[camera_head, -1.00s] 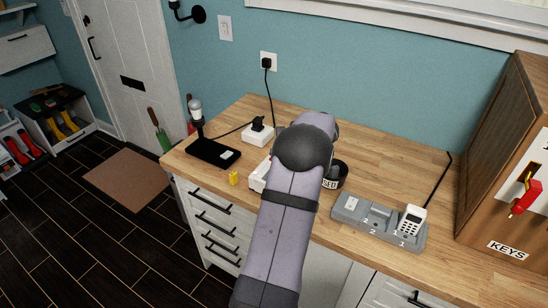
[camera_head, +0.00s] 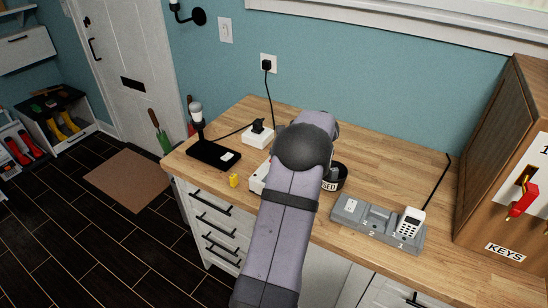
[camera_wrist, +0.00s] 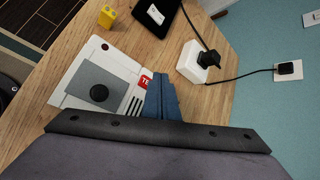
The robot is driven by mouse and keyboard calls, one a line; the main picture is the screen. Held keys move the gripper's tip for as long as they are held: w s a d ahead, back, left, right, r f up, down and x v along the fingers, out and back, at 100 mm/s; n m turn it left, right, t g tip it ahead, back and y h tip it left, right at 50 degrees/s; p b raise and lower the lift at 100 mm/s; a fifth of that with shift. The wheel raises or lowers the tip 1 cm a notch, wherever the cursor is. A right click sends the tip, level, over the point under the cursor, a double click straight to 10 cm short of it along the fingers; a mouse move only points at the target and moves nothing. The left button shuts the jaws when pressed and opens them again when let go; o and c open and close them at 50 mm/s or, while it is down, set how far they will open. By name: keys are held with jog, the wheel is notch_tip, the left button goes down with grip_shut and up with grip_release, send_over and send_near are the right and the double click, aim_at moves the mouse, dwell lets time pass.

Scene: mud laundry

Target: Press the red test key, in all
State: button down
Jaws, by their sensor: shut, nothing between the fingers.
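The red test key (camera_wrist: 146,82) shows in the wrist view on the edge of a white device (camera_wrist: 108,58), with only the letters "TE" readable. The device has a grey panel, a round black knob and dark slots. My gripper (camera_wrist: 160,80) is shut and empty. Its blue fingers overlap the right part of the red key in the picture, and I cannot tell whether they touch it. In the head view my arm hides most of the white device (camera_head: 256,179) and all of the gripper and key.
A small yellow object (camera_head: 234,180) lies by the device near the counter's front edge. A black lamp base (camera_head: 213,154) and a white socket box (camera_head: 257,137) stand behind. A black round item (camera_head: 341,178), a grey phone dock (camera_head: 375,222) and a key cabinet (camera_head: 500,160) are to the right.

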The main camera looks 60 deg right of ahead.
jog(key=shift+r, duration=0.1)
notch_tip(320, 180, up, 5)
jog(key=p, duration=0.4)
dwell(0.4)
dwell(0.7)
jog(key=w+a+f+n+g+y, duration=0.15)
jog(key=w+a+n, duration=0.25)
jog(key=a, duration=0.6)
jog(key=w+a+n+g+y, duration=0.1)
jog(key=w+a+n+y, duration=0.3)
jog(key=a, duration=0.7)
jog(key=w+a+f+n+g+h, duration=0.1)
jog(key=w+a+n+g, duration=0.3)
jog(key=a, duration=0.6)
jog(key=s+a+f+n, duration=0.1)
jog(key=s+a+n, duration=0.2)
jog(key=a+n, duration=0.3)
jog(key=s+a+n, duration=0.3)
jog(key=s+a, duration=0.1)
jog(key=a, duration=0.5)
jog(key=s+a+f+n+g+h, duration=0.1)
jog(key=s+a+f+n+g, duration=0.1)
jog(key=s+a+n, duration=0.6)
jog(key=shift+s+n+h, duration=0.35)
jog(key=shift+s+n, duration=0.45)
jog(key=shift+s, duration=0.4)
